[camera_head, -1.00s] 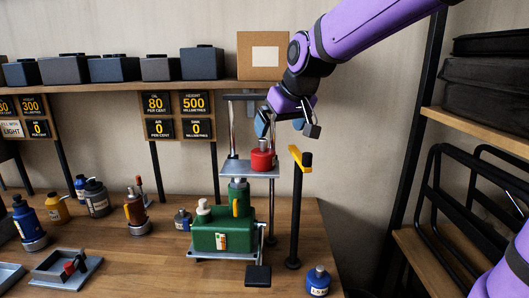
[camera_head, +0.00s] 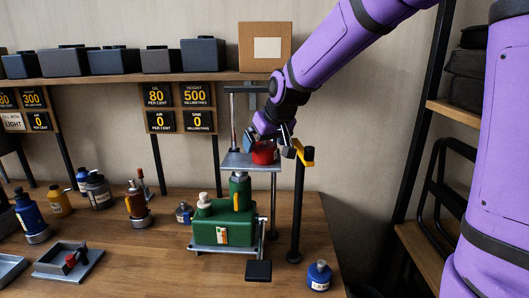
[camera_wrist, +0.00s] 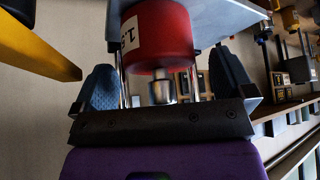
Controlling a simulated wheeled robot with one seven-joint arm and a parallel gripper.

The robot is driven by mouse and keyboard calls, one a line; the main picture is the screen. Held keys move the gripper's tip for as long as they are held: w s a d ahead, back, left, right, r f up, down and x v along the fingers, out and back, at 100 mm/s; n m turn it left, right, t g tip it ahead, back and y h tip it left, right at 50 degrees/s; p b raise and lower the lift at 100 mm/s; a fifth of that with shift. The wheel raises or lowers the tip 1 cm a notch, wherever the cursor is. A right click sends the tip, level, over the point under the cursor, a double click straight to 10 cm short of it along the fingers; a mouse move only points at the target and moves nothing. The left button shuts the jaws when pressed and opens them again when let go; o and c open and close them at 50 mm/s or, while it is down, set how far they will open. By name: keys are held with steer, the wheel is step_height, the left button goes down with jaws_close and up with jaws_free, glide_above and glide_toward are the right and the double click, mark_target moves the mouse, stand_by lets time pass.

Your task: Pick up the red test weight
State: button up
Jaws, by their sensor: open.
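The red test weight (camera_head: 264,153) stands on a small grey metal platform (camera_head: 240,162) above a green pump unit (camera_head: 224,222). In the wrist view the weight (camera_wrist: 158,38) fills the upper middle, with a pale label and a metal knob pointing toward my gripper. My gripper (camera_wrist: 165,85) is open, with one blue-padded finger on each side of the knob end. In the head view my gripper (camera_head: 266,136) is at the weight and partly covers it. Whether the pads touch the weight cannot be told.
A black post with a yellow arm (camera_head: 304,154) stands close to the right of the platform; the yellow arm (camera_wrist: 42,45) also shows in the wrist view. A shelf with dark boxes and a cardboard box (camera_head: 264,46) is behind. Several bottles stand on the bench at left.

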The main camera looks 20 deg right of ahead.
steer(key=shift+w+a+f, duration=0.1)
steer(key=shift+w+f, duration=0.3)
steer(key=shift+f, duration=0.2)
steer(key=shift+c, duration=0.5)
jaws_close()
steer(key=shift+r, duration=0.1)
steer(key=shift+r, duration=0.1)
